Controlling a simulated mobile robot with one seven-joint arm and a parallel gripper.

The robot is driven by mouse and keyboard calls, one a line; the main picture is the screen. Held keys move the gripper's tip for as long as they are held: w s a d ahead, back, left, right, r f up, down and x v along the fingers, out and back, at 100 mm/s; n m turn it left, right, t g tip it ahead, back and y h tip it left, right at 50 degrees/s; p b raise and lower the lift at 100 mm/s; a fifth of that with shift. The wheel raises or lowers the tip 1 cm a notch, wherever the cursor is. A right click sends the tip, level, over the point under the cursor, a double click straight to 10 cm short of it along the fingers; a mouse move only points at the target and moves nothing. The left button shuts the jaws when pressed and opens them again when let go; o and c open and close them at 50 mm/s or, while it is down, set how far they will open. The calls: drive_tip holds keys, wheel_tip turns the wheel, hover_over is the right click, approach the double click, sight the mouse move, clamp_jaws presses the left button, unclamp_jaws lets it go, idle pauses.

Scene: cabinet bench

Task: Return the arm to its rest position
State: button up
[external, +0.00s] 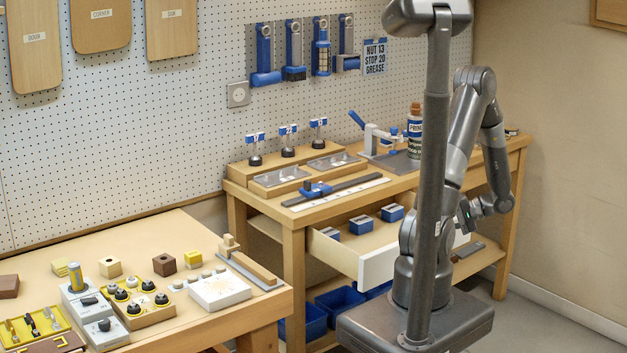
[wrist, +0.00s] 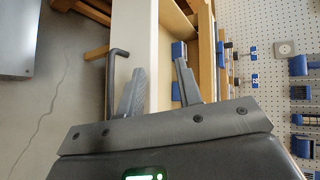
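My gripper (external: 463,216) is beside the open drawer, near the right end of its white front (external: 392,262). In the wrist view my gripper (wrist: 160,68) is open, with its two fingers apart and nothing seen held between them. The white drawer front (wrist: 134,40) runs behind the left finger, and its dark bar handle (wrist: 112,80) shows further left. The right finger overlaps the drawer's inside. I cannot tell whether a finger touches the drawer. My arm is bent down beside my column.
The drawer holds several blue boxes (external: 361,225). The bench top (external: 420,181) above carries a clamp, a bottle (external: 415,130) and trays. Blue bins (external: 340,300) stand below. A second table (external: 120,235) with small parts is at left. Open floor shows at the lower right.

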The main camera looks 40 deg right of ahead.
drive_tip(key=w+a+r+n+g+h, duration=0.2)
drive_tip(key=w+a+r+n+g, duration=0.15)
drive_tip(key=a+r, duration=0.3)
drive_tip(key=w+a+r+n+g+h, duration=0.2)
drive_tip(key=w+a+r+g, duration=0.2)
drive_tip(key=a+r, duration=0.3)
drive_tip(key=s+a+r+n+t+h, duration=0.2)
drive_tip(key=a+r+n+t+h, duration=0.2)
drive_tip(key=a+r, duration=0.7)
drive_tip(key=a+h, duration=0.2)
drive_tip(key=a, duration=0.2)
drive_tip(key=shift+s+r, duration=0.3)
drive_tip(key=shift+s, duration=0.05)
drive_tip(key=shift+n, duration=0.25)
